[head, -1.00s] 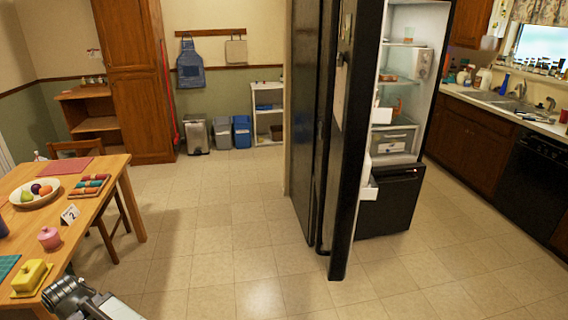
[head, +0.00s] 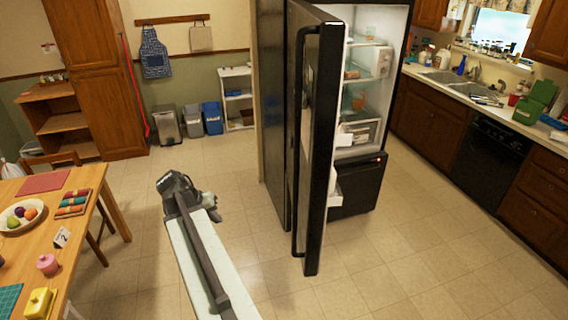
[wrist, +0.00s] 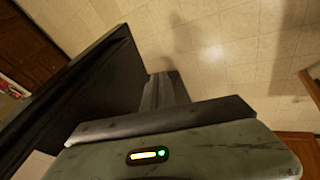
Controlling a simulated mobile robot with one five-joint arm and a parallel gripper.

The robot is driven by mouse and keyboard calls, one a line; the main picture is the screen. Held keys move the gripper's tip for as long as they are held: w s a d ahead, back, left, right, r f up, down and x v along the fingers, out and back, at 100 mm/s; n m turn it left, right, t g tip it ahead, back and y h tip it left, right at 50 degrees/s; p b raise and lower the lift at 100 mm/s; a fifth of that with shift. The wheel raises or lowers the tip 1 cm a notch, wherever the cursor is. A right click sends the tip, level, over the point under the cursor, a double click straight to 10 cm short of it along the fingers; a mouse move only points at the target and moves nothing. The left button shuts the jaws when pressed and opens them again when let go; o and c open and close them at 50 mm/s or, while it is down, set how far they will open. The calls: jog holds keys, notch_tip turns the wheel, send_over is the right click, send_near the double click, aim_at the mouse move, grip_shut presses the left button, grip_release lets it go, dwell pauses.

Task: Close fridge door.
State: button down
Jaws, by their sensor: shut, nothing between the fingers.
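The black fridge door (head: 318,150) stands wide open in the head view, swung out toward me and seen nearly edge-on. Its long vertical handle (head: 299,150) is on the left side. The lit white fridge interior (head: 370,75) with glass shelves shows behind and right of the door. My gripper (wrist: 165,95) is shut and empty in the wrist view, over the floor. A large dark panel, which looks like the fridge door, is left of it there. In the head view my arm reaches up left of the door, apart from it; the fingertips are not clear there.
The wooden table (head: 85,225) with a fruit bowl (head: 20,214) is at the left. The sink counter (head: 480,92) and dark dishwasher (head: 490,155) line the right. Bins (head: 190,121) stand at the back. The tiled floor (head: 390,270) around the door is clear.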

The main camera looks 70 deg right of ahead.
jog(key=s+d+r+m+g+p, duration=0.2)
jog(key=s+d+r+m+p, duration=0.25)
jog(key=s+d+r, duration=0.7)
jog(key=s+d+f+b, duration=0.6)
jog(key=s+f+b, duration=0.1)
jog(key=f, duration=0.2)
jog(key=shift+s+h, duration=0.35)
jog(key=shift+h, duration=0.05)
jog(key=shift+n, duration=0.25)
